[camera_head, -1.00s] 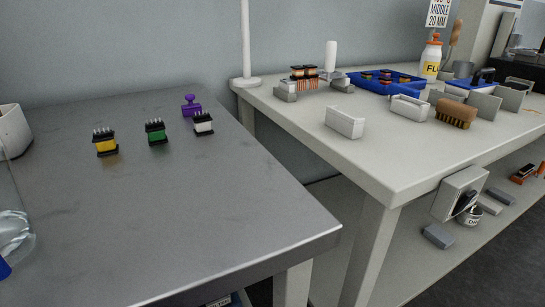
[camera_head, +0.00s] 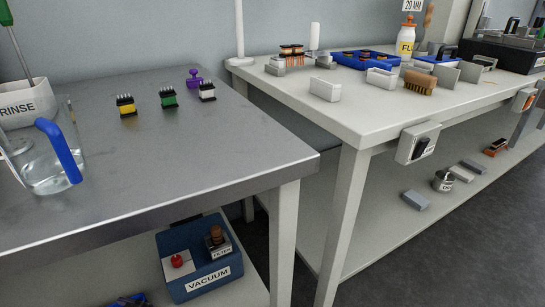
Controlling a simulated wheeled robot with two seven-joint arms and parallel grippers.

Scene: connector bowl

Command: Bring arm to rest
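Neither of my arms nor grippers shows in the head view. Three connectors stand upright in a row on the dark metal table (camera_head: 190,150): a yellow one (camera_head: 126,107), a green one (camera_head: 169,98) and a white one (camera_head: 207,93). A small purple piece (camera_head: 194,77) stands behind the white connector.
A white bench (camera_head: 375,110) at the right holds a blue tray (camera_head: 366,63), a brush (camera_head: 419,82), white blocks (camera_head: 325,89) and a bottle (camera_head: 406,40). A blue vacuum box (camera_head: 195,265) sits on the shelf under the metal table. Dark floor lies at the lower right.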

